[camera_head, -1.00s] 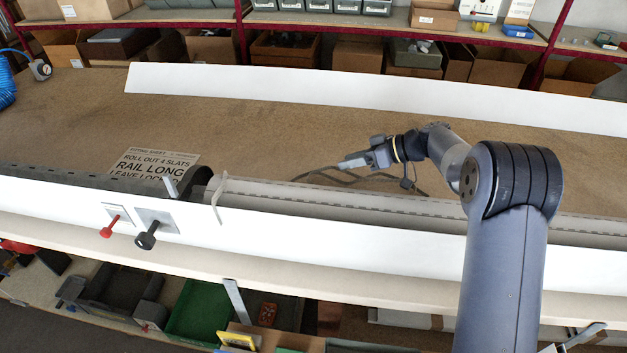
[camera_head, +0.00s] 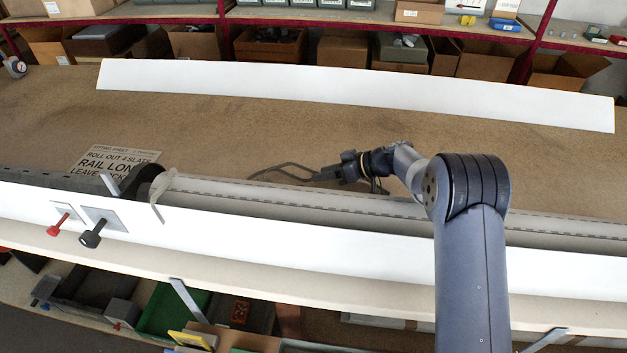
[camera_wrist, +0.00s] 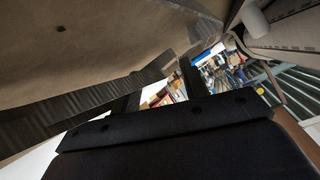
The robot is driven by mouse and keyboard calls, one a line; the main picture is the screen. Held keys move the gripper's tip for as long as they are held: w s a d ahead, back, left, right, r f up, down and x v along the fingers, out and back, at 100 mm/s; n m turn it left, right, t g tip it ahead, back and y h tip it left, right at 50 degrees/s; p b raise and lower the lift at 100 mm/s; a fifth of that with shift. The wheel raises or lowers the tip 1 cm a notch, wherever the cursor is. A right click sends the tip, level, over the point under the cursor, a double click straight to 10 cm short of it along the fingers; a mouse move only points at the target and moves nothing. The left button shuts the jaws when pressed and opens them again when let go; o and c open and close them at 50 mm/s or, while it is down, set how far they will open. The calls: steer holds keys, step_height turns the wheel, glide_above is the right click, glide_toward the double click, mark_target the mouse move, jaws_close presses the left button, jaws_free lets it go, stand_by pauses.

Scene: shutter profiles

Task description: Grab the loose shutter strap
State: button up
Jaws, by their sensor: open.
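A long white profile (camera_head: 350,88) lies at the back of the bench (camera_head: 220,125). A printed sign (camera_head: 112,162) lies left, near the dark slats. Red (camera_head: 57,227) and black (camera_head: 93,237) knobs stick out of the front profile. Shelves with boxes stand behind.

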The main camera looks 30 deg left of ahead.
steer(key=shift+a+f, duration=0.15)
steer(key=shift+a, duration=0.15)
jaws_close()
stand_by(0.3)
